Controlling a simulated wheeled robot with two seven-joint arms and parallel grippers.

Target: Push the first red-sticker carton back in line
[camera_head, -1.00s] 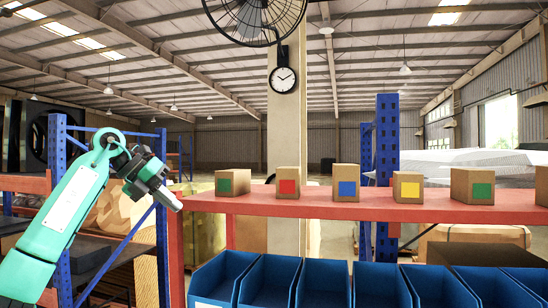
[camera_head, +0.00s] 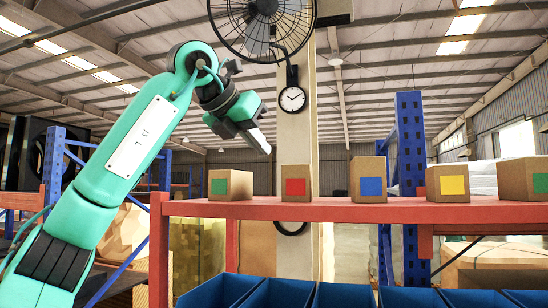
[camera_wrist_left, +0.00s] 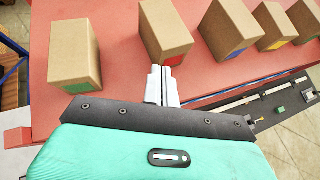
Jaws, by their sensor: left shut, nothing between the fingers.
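The red-sticker carton (camera_head: 296,171) stands upright on the red shelf, second from the left in the row. It also shows in the left wrist view (camera_wrist_left: 163,27), its red sticker just beyond my fingertips. My left gripper (camera_head: 266,149) is shut and empty, pointing down and right. In the head view it is above and left of this carton, apart from it. In the left wrist view the closed fingers (camera_wrist_left: 161,72) reach toward the sticker's lower edge; I cannot tell whether they touch. My right gripper is not in view.
A green-sticker carton (camera_head: 231,175) stands to the left. Blue- (camera_head: 368,168), yellow- (camera_head: 447,170) and another green-sticker carton (camera_head: 518,174) stand to the right. The red shelf (camera_head: 400,213) has bare gaps between cartons. Blue bins (camera_head: 345,298) sit below.

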